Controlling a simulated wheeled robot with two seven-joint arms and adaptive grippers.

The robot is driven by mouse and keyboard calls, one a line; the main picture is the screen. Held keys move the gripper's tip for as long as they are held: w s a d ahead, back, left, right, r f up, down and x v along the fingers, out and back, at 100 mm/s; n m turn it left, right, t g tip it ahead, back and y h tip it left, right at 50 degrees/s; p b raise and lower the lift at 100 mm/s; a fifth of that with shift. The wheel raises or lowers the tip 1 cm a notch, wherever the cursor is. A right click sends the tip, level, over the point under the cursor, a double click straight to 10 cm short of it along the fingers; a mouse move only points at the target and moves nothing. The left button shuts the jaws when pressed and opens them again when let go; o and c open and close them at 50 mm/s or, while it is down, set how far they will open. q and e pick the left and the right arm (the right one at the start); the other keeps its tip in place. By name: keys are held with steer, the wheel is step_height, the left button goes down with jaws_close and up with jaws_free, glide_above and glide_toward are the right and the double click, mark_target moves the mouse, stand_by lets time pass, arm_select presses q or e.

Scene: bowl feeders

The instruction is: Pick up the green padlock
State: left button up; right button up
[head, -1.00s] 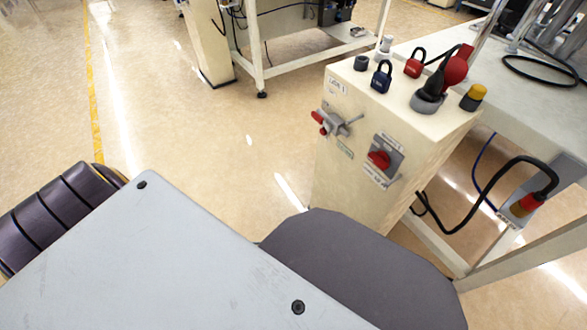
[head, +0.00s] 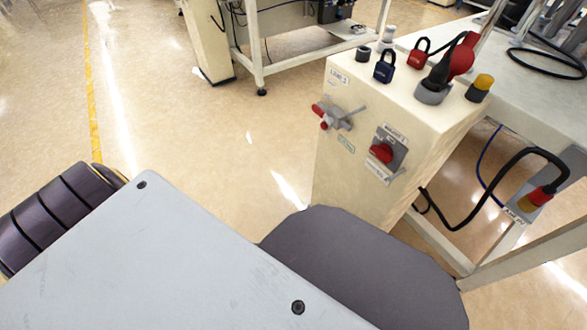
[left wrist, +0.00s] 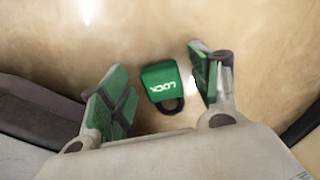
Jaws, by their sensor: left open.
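The green padlock (left wrist: 160,82) shows in the left wrist view, with white LOCK lettering and a dark shackle pointing down in the picture. It lies between the two green-padded fingers of my left gripper (left wrist: 157,62), which is open. A gap shows on each side of the padlock, so neither finger appears to touch it. I cannot tell how far below the fingers it is. The head view shows neither the green padlock nor my left gripper. My right gripper is in neither view.
A cream control cabinet (head: 345,165) stands right of centre in the head view. On its top are a blue padlock (head: 384,66), a red padlock (head: 419,54) and a black-handled device (head: 436,84). A table (head: 520,95) adjoins it. Open floor (head: 200,130) lies to the left.

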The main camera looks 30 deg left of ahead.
arm_select(q)
steer(key=c, duration=1.2)
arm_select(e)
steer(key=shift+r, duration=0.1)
arm_select(q)
steer(key=shift+r, duration=0.2)
steer(key=shift+r+p, duration=0.65)
step_height(320, 180, up, 5)
steer(key=p, duration=0.3)
step_height(320, 180, up, 2)
steer(key=shift+r+p, duration=0.1)
steer(key=shift+p, duration=0.7)
steer(key=shift+r+p, duration=0.35)
steer(key=shift+r, duration=0.2)
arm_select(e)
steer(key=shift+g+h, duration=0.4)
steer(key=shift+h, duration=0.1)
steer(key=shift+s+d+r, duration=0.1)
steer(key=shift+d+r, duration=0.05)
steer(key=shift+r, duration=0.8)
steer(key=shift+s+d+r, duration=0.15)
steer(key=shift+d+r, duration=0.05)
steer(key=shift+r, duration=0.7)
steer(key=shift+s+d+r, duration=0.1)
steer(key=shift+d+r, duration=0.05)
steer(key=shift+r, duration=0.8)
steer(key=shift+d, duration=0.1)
